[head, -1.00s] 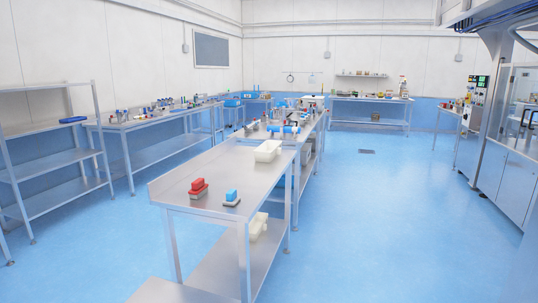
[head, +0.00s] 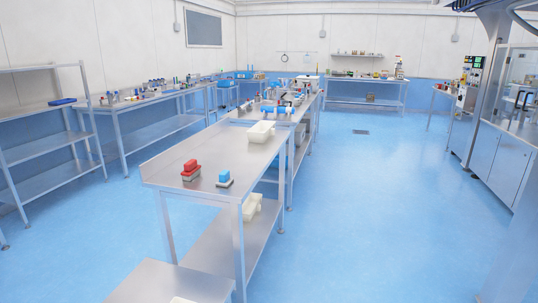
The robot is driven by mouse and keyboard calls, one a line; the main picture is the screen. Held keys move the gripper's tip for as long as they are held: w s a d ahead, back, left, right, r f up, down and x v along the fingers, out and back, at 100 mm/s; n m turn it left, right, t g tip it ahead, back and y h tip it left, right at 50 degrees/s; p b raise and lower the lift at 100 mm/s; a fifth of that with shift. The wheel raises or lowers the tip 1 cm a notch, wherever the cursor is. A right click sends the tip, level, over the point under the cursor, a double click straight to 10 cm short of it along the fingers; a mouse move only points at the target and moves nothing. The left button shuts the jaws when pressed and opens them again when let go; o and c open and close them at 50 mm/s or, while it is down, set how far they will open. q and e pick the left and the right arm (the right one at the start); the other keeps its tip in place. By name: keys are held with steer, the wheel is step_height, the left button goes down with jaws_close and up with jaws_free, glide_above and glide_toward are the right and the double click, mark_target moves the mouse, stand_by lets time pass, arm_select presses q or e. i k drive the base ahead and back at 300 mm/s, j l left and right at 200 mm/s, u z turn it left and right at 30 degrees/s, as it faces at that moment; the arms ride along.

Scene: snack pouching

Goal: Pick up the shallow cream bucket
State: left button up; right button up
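A shallow cream bucket (head: 261,131) stands on the far part of the near steel table's top (head: 205,160). A second cream container (head: 251,208) sits on that table's lower shelf, partly hidden by the tabletop and a leg. From here I cannot tell for sure which of the two is the shallower. Neither of my grippers shows in the head view.
A red brush-like block (head: 191,170) and a blue one (head: 224,179) stand on the near table. A lower steel surface (head: 165,285) is at the bottom, with a pale object at its edge. Blue floor (head: 365,210) to the right is clear. Shelves (head: 45,130) stand at left.

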mark_target(264, 131)
steer(key=i+l+z, duration=0.3)
steer(key=i, duration=0.65)
steer(key=i+z, duration=0.3)
steer(key=i, duration=0.65)
